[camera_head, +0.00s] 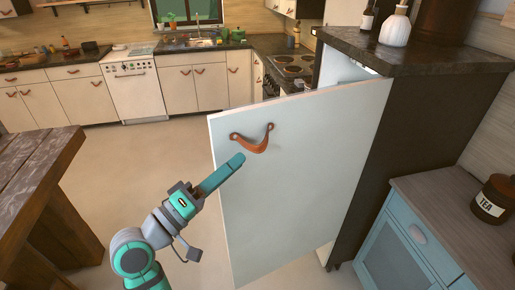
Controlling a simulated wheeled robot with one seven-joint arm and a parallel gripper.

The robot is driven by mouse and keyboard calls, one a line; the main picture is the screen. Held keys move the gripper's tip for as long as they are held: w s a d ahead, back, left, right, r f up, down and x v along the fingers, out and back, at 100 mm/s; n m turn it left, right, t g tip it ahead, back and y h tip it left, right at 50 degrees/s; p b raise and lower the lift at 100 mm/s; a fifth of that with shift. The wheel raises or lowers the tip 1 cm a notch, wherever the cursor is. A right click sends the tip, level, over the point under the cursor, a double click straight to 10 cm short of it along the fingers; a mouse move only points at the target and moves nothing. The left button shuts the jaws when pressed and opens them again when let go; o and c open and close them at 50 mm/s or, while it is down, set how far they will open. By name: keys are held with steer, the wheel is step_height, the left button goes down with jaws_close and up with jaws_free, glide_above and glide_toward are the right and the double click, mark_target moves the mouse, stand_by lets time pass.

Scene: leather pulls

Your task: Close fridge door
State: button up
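The fridge door (301,190) is a pale white panel with a curved brown leather pull (253,141) near its upper left corner. It stands open, swung out from the dark-sided cabinet (424,135) at right. A white strip of the fridge interior (341,68) shows above the door's top edge. My gripper (239,161) is teal and grey, in front of the door's left edge and just below the pull. Its long teal tip points up and right toward the door. I cannot tell whether it touches the door, or whether the fingers are apart. No held object shows.
A dark wooden table (38,170) stands at left. A blue cabinet (425,235) with a tea jar (493,199) is at lower right. Bottles stand on the dark countertop (420,55) above the fridge. Open floor (150,165) lies left of the door.

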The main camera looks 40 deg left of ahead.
mark_target(253, 146)
steer(key=x, duration=0.7)
